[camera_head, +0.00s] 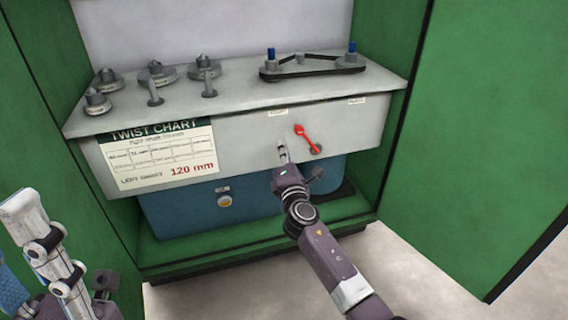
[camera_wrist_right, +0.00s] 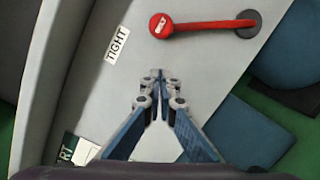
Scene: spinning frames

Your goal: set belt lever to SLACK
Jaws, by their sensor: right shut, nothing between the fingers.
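The red belt lever (camera_head: 307,140) is on the front face of the grey machine, its round knob up and to the left of its dark pivot. In the right wrist view the lever (camera_wrist_right: 205,26) has its knob near the TIGHT label (camera_wrist_right: 117,44). That label (camera_head: 278,112) is left of the lever in the head view; another label (camera_head: 357,101), too small to read, is to the right. My right gripper (camera_head: 281,150) is shut and empty, left of the lever and apart from it; its fingertips (camera_wrist_right: 160,78) show below the knob. My left gripper (camera_head: 45,245) is at lower left, its jaw state unclear.
A twist chart (camera_head: 160,152) is on the panel's left. Spindles and a belt (camera_head: 312,70) stand on the top. A blue box (camera_head: 180,208) sits below. Green doors (camera_head: 480,130) flank the cabinet. The panel around the lever is clear.

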